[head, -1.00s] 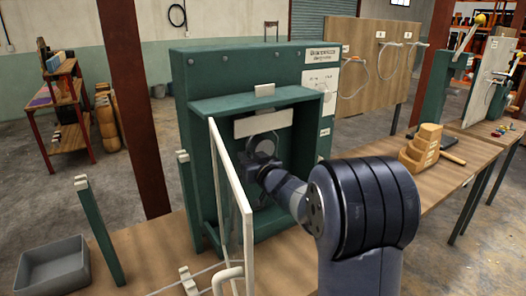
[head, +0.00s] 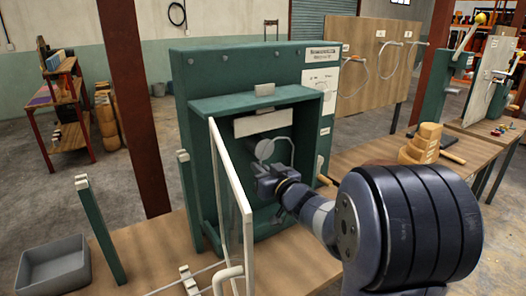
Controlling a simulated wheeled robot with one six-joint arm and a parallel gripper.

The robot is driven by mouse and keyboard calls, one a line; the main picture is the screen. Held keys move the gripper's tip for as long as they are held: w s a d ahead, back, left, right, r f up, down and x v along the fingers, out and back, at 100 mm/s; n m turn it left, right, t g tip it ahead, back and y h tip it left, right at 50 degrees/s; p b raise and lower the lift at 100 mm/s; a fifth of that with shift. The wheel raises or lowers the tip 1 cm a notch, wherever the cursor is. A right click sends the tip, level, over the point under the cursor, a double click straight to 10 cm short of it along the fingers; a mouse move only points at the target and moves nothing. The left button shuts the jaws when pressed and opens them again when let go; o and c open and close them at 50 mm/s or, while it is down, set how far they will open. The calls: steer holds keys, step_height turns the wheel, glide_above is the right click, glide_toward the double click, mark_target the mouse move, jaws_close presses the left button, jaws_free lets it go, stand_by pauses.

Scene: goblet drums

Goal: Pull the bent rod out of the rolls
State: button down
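The green machine housing (head: 188,120) stands on the bench with an open recess in front. Inside the recess, a grey round roll end (head: 264,150) shows below a white plate. A thin grey bent rod (head: 291,152) curves beside it and runs down behind my gripper. My gripper (head: 266,184) is in front of the recess, just below the roll end and close to the rod's lower part. Its fingers are small and dark here, so I cannot tell whether they are open, or shut on the rod. The other rolls are hidden or too dark to make out.
A clear guard panel with a white frame (head: 232,170) stands swung out at the recess's left. A grey bin (head: 53,265) and a green post (head: 100,230) are on the left.

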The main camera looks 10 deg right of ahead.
steer(key=s+d+r+p, duration=0.3)
steer(key=s+r+p, duration=0.3)
steer(key=s, duration=0.3)
steer(key=shift+s+p, duration=0.4)
steer(key=shift+p, duration=0.2)
